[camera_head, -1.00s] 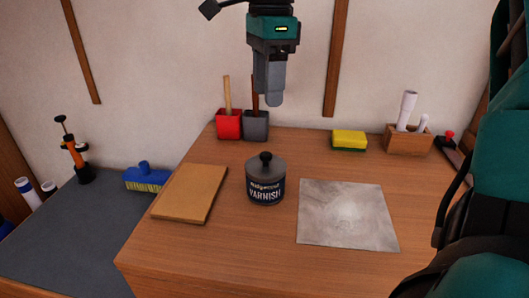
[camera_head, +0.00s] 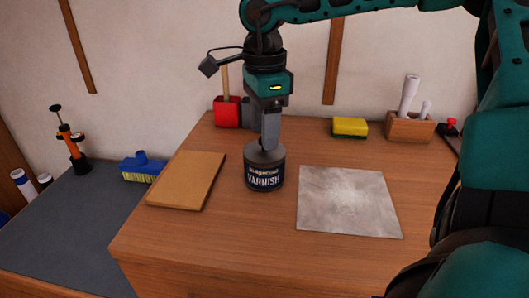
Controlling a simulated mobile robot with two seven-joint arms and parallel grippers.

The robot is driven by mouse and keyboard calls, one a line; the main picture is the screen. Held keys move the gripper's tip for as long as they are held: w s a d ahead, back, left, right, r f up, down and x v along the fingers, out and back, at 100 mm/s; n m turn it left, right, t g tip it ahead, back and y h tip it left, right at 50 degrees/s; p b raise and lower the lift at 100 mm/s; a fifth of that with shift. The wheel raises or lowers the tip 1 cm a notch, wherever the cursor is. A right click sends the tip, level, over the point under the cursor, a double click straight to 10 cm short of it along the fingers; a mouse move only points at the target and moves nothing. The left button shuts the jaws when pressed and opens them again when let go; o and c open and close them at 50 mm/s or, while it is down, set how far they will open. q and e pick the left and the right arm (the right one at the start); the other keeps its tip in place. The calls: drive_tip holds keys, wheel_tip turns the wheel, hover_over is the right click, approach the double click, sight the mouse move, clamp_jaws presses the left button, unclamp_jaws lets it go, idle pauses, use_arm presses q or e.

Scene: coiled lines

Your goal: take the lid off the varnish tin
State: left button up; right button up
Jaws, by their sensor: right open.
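The varnish tin (camera_head: 264,178) stands upright on the wooden table, dark with a navy label reading VARNISH. Its grey lid (camera_head: 264,155) is on top of it. My left gripper is not in view.
A wooden board (camera_head: 187,181) lies left of the tin, and a grey mottled sheet (camera_head: 348,201) lies to its right. A blue brush (camera_head: 143,167) lies on the lower grey surface.

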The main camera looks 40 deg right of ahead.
drive_tip(key=shift+f, duration=0.65)
drive_tip(key=shift+c, duration=0.3)
drive_tip(key=shift+r, duration=0.1)
clamp_jaws()
